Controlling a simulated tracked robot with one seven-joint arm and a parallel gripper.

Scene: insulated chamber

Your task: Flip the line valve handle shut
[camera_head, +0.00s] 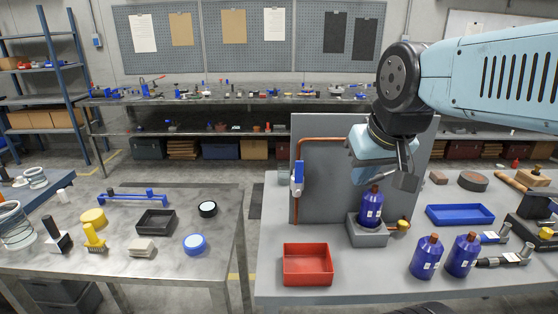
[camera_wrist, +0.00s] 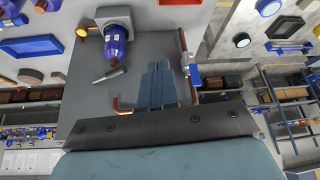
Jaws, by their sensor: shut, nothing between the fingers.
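The line valve (camera_head: 297,166) sits on a copper pipe (camera_head: 320,140) at the left of an upright grey panel (camera_head: 335,185). The wrist view shows the blue handle (camera_wrist: 194,76) beside the pipe, to the right of my fingers. My gripper (camera_head: 403,180) is in front of the panel's right part, well right of the valve and above a blue bottle. In the wrist view its fingers (camera_wrist: 157,85) are together and empty, apart from the handle.
The blue bottle (camera_head: 371,208) stands in a grey holder (camera_head: 367,235) before the panel. A red tray (camera_head: 308,264) lies in front of the valve. Two blue bottles (camera_head: 426,257) and a blue tray (camera_head: 460,214) are at right. A gap separates this bench from the left table (camera_head: 180,260).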

